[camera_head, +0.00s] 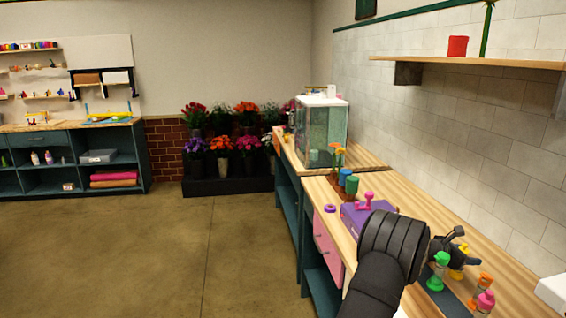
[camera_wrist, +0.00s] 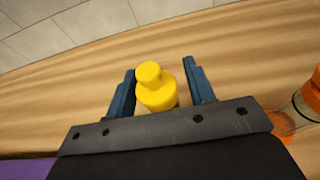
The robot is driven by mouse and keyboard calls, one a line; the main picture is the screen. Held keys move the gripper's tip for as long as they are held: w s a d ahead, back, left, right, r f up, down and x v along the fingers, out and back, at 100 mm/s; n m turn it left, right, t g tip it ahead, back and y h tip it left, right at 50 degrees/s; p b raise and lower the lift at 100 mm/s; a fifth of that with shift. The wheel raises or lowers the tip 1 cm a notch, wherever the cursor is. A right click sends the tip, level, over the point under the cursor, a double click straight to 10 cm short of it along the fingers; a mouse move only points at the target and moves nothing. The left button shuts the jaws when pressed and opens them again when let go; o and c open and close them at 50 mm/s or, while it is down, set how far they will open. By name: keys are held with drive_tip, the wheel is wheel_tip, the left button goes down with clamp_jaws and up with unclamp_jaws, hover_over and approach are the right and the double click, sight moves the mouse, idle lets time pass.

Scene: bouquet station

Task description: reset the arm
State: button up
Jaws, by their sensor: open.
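My gripper (camera_wrist: 158,67) is open in the wrist view, with its two blue fingers apart. A yellow bottle-like piece (camera_wrist: 157,90) with a round knob on top stands between the fingers, with visible gaps on both sides. In the head view my gripper (camera_head: 452,243) is over the wooden counter, partly behind my dark arm. Some of the yellow piece (camera_head: 457,274) shows just below it.
A green-topped piece (camera_head: 440,259), an orange one (camera_head: 486,280) and a pink one (camera_head: 486,301) stand close by. A purple box (camera_head: 355,217) is to the left. A glass tank (camera_head: 321,132) stands farther back. A wall shelf (camera_head: 470,62) hangs above.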

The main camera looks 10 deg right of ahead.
drive_tip(key=shift+r, duration=1.25)
drive_tip(key=shift+f, duration=0.1)
